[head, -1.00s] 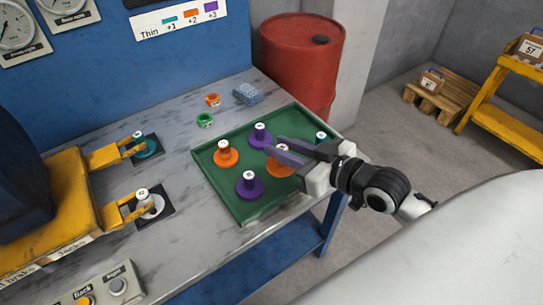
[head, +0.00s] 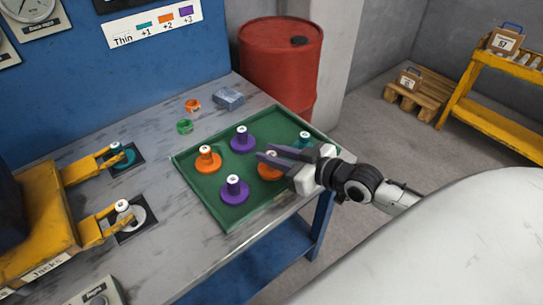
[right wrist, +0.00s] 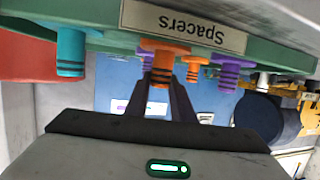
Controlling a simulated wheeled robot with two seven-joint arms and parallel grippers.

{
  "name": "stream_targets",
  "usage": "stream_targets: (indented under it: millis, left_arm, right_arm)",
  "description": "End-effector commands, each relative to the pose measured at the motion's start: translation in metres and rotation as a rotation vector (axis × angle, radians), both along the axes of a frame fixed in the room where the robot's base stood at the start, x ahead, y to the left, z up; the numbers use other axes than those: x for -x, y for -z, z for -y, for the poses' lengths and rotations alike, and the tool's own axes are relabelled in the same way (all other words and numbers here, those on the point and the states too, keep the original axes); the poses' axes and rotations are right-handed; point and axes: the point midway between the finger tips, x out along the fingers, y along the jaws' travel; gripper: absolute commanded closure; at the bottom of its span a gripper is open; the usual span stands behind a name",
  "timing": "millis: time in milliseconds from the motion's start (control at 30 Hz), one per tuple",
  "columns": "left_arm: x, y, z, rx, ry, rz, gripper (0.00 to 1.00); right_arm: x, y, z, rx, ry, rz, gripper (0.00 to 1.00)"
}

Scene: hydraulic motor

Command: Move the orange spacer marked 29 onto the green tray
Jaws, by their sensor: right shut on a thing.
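The green tray (head: 215,207) lies on the workbench and holds two orange spacers, two purple ones and a teal one. My right gripper (head: 265,153) reaches over the tray from the right. It is shut on the nearer-right orange spacer (head: 268,173), which stands upright at the tray and is partly hidden by the fingers. The right wrist view shows this orange spacer (right wrist: 160,62) between the fingers. The other orange spacer (head: 207,164) stands at the tray's left. The spacers' numbers are too small to read. My left gripper is not in view.
A teal spacer (head: 121,158) and a whitish one (head: 128,214) sit by the yellow jacks at left. An orange ring (head: 193,105), a green ring (head: 185,126) and a blue-grey block (head: 229,98) lie behind the tray. A red drum (head: 281,70) stands behind the bench.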

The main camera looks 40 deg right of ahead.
Motion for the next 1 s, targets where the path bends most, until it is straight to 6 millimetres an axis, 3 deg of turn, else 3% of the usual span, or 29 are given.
stream_targets:
  millis: [300, 333, 433, 767, 1000]
  left_arm:
    - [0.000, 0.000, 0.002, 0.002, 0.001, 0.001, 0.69]
    - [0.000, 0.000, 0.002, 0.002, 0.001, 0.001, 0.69]
    - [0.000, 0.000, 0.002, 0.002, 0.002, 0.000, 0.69]
    - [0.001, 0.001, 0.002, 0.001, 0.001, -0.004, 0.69]
    - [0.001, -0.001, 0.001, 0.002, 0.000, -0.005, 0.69]
  right_arm:
    - [-0.001, 0.003, 0.000, 0.001, -0.001, 0.004, 1.00]
    - [0.000, 0.004, 0.000, 0.001, -0.001, 0.002, 0.77]
    - [0.000, 0.004, 0.000, 0.001, -0.001, 0.002, 0.60]
    - [0.000, 0.001, 0.000, 0.001, -0.001, 0.002, 0.59]
    - [0.024, -0.004, 0.006, 0.004, -0.002, -0.003, 0.59]
